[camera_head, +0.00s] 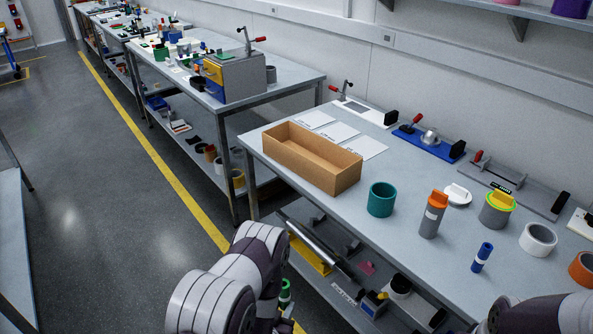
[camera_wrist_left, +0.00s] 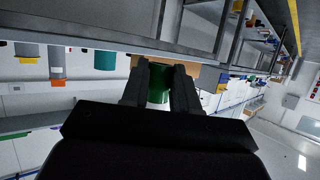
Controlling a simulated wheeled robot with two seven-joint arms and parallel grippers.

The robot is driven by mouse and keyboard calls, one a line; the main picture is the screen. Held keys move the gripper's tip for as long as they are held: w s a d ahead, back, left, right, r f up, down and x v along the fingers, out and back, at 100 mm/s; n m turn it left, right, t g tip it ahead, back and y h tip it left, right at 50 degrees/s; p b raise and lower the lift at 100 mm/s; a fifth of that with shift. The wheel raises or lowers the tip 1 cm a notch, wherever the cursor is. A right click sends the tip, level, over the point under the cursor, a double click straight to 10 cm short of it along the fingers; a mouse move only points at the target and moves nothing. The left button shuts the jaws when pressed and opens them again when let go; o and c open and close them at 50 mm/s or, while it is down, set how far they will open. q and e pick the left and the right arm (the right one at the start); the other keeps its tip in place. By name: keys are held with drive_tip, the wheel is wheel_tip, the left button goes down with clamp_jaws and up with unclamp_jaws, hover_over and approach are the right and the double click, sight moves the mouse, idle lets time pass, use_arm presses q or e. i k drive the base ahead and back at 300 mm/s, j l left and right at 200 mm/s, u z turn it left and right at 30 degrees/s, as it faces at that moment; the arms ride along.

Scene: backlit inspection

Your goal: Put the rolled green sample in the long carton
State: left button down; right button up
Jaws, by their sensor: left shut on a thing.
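The long carton (camera_head: 333,172) is an open brown cardboard box on the bench, at the left end of the near table in the head view. A strip of it shows in the left wrist view (camera_wrist_left: 140,63). My left gripper (camera_wrist_left: 161,72) is shut on the rolled green sample (camera_wrist_left: 158,86), a dark green cylinder between its fingers. In the head view a little of the green sample (camera_head: 285,292) shows beside my left arm, in front of the bench edge and outside the carton. My left arm hides most of that gripper there. My right gripper is out of view.
A teal cylinder (camera_head: 381,200) stands just right of the carton. An orange-capped grey container (camera_head: 433,214), a blue marker-like item (camera_head: 482,257) and a white roll (camera_head: 538,240) stand further right. White sheets (camera_head: 340,133) lie behind the carton. A lower shelf holds clutter.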

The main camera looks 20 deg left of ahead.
sight(309, 155)
drive_tip(key=i+j, duration=0.2)
drive_tip(key=j, duration=0.25)
drive_tip(key=i+j, duration=0.25)
drive_tip(key=j, duration=0.25)
drive_tip(key=i+j, duration=0.2)
drive_tip(key=j, duration=0.25)
drive_tip(key=i+j, duration=0.25)
drive_tip(key=j, duration=0.25)
drive_tip(key=i+j+z, duration=0.1)
drive_tip(key=j, duration=0.35)
drive_tip(key=i+j, duration=0.3)
drive_tip(key=j, duration=0.2)
drive_tip(key=i+j, duration=0.2)
drive_tip(key=j, duration=0.3)
drive_tip(key=i+j, duration=0.25)
drive_tip(key=j, duration=0.25)
